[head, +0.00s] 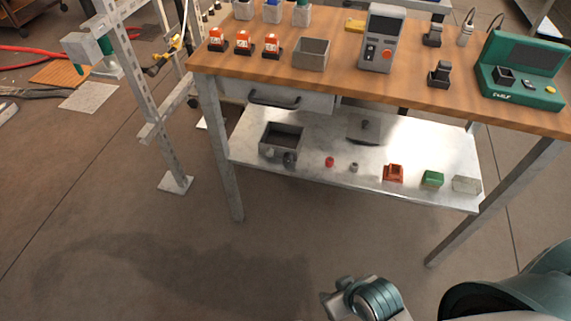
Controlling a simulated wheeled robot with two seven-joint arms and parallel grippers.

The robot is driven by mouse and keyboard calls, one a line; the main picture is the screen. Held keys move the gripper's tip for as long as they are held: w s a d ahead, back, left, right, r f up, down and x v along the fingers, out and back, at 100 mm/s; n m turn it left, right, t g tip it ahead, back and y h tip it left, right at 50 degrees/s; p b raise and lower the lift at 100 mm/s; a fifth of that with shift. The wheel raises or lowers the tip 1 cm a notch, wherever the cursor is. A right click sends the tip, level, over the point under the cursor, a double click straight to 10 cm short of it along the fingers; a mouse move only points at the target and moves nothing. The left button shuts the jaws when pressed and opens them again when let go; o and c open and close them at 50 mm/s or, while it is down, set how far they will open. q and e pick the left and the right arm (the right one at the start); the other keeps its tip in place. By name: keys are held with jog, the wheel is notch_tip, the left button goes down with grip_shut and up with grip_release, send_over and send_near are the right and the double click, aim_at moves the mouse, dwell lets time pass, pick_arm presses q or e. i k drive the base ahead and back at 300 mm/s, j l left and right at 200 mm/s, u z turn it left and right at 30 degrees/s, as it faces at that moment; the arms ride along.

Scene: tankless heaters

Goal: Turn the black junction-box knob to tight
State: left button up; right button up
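A grey open-topped box (299,129), which looks like the junction box, sits at the left of the bench's lower shelf. A round black knob (289,160) is at its front right; its setting is too small to read. A flat grey plate with a small dark knob (365,125) on top lies further right on the same shelf. My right gripper (333,306) is at the bottom edge of the view, in front of the bench and well apart from the box. Its fingers are partly cut off, so its opening is unclear. My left gripper is not in view.
The lower shelf (320,170) also holds a red cap, an orange block (393,173), a green block (432,179) and a pale block. A drawer (275,97) hangs above the box. Bench legs (222,160) flank the shelf. The floor in front is clear.

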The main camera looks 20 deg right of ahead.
aim_at(287, 157)
jog(key=l+u, duration=0.1)
jog(key=l, duration=0.35)
jog(key=l+u, duration=0.15)
jog(key=l, duration=0.3)
jog(key=k+l+u, duration=0.1)
jog(key=l, duration=0.3)
jog(key=l+u, duration=0.15)
jog(key=l, duration=0.3)
jog(key=k+l+u, duration=0.1)
jog(key=l, duration=0.35)
jog(key=k+l+u, duration=0.15)
jog(key=l, duration=0.25)
